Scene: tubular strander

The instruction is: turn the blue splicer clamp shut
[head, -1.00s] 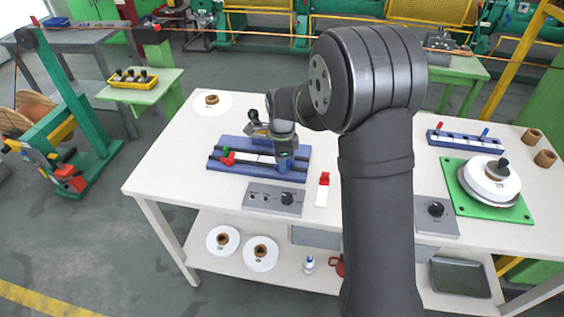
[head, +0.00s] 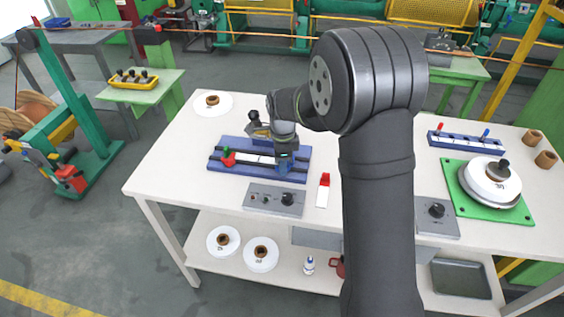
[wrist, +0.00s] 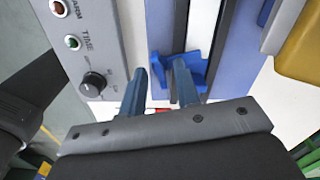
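The splicer (head: 232,165) is a blue base with rails on the white table. The blue splicer clamp (wrist: 196,66) sits at its right end; the wrist view shows its blue lever near the fingertips, partly hidden by the right finger. In the head view my gripper (head: 285,156) is over that end and covers most of the clamp. In the wrist view my gripper (wrist: 159,70) has its two fingers apart, with part of the blue clamp showing between and beyond them. I cannot tell whether they touch it. The red clamp (head: 228,160) is at the splicer's left end.
A grey control box (head: 274,200) with a dial stands just in front of the splicer; it also shows close by in the wrist view (wrist: 85,45). A red-and-white item (head: 323,190) lies to its right. A yellow part (wrist: 300,45) is near the splicer's back.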

